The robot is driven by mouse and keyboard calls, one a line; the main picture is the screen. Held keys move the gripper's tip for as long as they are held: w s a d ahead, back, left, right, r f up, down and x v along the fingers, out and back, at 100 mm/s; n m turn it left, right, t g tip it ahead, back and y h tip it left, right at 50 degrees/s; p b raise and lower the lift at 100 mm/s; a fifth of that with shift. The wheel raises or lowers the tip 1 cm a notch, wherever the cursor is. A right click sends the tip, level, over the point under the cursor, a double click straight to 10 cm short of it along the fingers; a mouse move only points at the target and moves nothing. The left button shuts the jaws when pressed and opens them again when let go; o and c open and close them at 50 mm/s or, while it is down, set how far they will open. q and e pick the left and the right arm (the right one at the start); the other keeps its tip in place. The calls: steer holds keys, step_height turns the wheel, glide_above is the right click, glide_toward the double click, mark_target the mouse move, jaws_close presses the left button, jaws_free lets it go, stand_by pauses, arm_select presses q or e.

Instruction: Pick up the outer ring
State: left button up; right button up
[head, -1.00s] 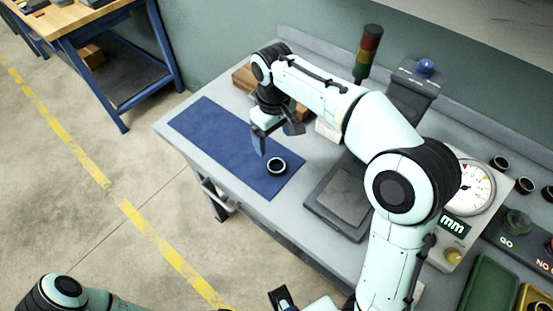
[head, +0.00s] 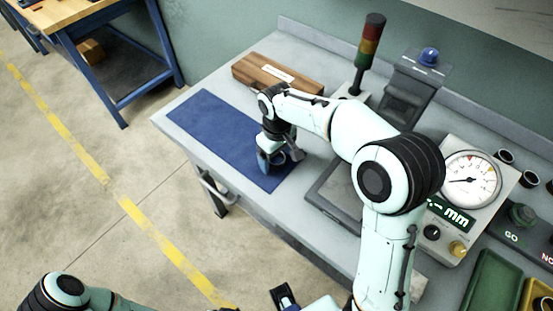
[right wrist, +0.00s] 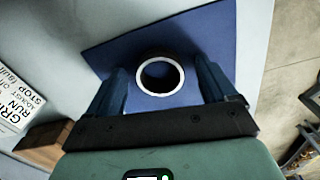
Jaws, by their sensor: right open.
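The outer ring (right wrist: 160,93) is a dark ring with a bright rim, lying flat on the blue mat (head: 215,125). In the right wrist view it sits between the two spread fingers of my right gripper (right wrist: 160,72), with a gap on each side. In the head view my right gripper (head: 272,162) points down low over the front right part of the mat and hides most of the ring. My right gripper is open and holds nothing. At the bottom edge, a dark part (head: 283,297) may belong to my left gripper; its jaws cannot be made out.
A wooden block (head: 277,73) with a label lies behind the mat. A signal tower (head: 370,42), a dial gauge (head: 470,180) and a green tray (head: 490,283) stand to the right. The left part of the mat is clear.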

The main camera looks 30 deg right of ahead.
steer(key=c, duration=1.2)
steer(key=shift+r, duration=0.15)
